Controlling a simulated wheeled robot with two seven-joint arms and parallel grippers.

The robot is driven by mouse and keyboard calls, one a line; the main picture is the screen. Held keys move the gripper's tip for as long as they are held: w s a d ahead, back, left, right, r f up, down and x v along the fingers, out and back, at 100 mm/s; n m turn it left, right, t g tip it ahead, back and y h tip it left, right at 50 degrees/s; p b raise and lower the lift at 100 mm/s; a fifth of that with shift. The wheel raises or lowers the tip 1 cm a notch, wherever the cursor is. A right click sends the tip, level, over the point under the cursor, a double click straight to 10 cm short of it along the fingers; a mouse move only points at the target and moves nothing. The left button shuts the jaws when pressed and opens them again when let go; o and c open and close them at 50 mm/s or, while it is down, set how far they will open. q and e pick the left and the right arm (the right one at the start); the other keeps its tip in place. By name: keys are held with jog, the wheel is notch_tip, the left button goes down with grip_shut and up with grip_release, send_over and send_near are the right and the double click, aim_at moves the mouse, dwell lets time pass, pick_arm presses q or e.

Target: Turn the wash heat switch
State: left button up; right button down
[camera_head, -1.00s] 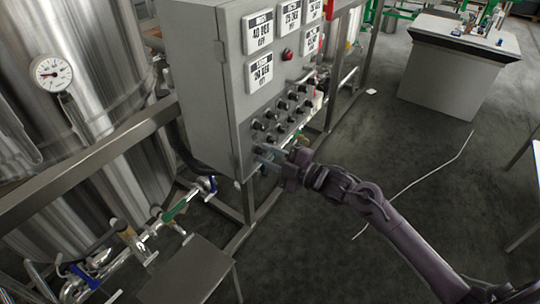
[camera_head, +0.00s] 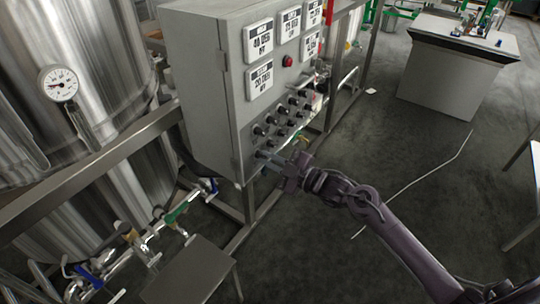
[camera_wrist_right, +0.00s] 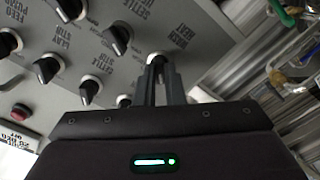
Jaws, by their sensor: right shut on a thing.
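The grey control cabinet (camera_head: 205,90) stands at the centre of the head view, with several black switch knobs on its front panel. My right gripper (camera_head: 266,157) is at the lowest knob near the panel's bottom corner. In the right wrist view its two fingers (camera_wrist_right: 160,75) are closed around a black knob (camera_wrist_right: 157,60) with a white mark. A label above that knob (camera_wrist_right: 178,32) seems to include the word HEAT; the rest is hard to read. The fingers hide part of the knob. My left gripper does not show.
Other knobs (camera_wrist_right: 118,38) sit close beside the held one. Above them are a red lamp (camera_head: 288,61) and several white displays (camera_head: 260,80). Steel tanks (camera_head: 80,130) and valve pipes (camera_head: 150,240) are at left. The floor at right (camera_head: 400,150) is mostly clear.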

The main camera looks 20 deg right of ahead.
jog(key=m+p, duration=0.1)
jog(key=m, duration=0.1)
jog(key=shift+r+m+p, duration=0.1)
jog(key=shift+m+p, duration=0.25)
jog(key=shift+m, duration=0.05)
jog(key=shift+m+p, duration=0.35)
jog(key=shift+m, duration=0.35)
jog(key=c, duration=1.5)
grip_release()
jog(key=b+v, duration=0.1)
jog(key=v, duration=0.6)
jog(key=shift+s+d, duration=0.25)
jog(key=shift+s, duration=0.05)
